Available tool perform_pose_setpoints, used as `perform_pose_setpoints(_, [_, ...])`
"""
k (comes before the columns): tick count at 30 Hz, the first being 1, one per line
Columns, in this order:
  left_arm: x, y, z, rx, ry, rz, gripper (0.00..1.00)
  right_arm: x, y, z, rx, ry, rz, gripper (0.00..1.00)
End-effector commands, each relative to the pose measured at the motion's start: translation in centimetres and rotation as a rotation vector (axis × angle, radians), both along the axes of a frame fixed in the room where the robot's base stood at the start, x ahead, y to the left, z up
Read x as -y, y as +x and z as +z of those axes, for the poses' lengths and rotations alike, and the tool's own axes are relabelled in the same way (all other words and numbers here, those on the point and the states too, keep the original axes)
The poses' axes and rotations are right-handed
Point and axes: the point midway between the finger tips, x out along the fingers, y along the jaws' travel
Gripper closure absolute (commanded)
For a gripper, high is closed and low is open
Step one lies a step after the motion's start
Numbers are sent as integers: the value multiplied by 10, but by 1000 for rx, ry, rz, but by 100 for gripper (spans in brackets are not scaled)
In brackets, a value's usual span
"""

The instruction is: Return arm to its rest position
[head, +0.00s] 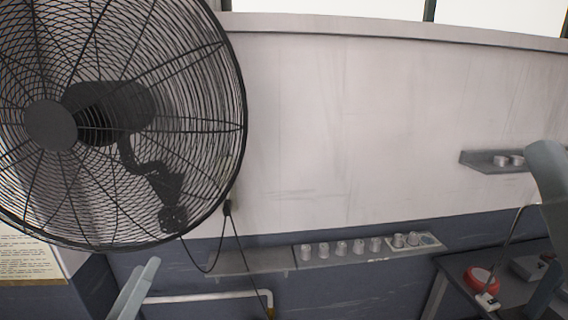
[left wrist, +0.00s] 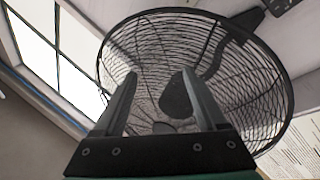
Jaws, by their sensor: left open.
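My left gripper (head: 141,276) is at the lower left of the head view, where only its grey fingers show. In the left wrist view the left gripper (left wrist: 159,74) is open, with its two fingers apart and nothing between them. It points up towards a large black wall fan (left wrist: 240,95). Grey parts of my own show at the right edge, but I see no right gripper fingers.
The fan (head: 50,125) fills the upper left of the head view, its cord hanging below. A long wall shelf (head: 250,262) holds several small metal cups. A smaller shelf (head: 480,160) is at right. The dark table (head: 455,272) stands below it. The wall between is bare.

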Motion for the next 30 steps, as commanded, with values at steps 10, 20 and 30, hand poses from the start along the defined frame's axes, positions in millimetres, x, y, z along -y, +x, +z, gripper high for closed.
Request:
perform_pose_setpoints(10, [89, -107, 226, 487, 345, 131, 26, 0, 0, 0, 0, 0, 0, 50])
perform_pose_setpoints(20, [66, -145, 320, 499, 579, 428, 26, 0, 0, 71, 1, 0, 0, 50])
perform_pose_setpoints(30, [66, -144, 399, 497, 578, 425, 26, 0, 0, 151, 0, 0, 0, 50])
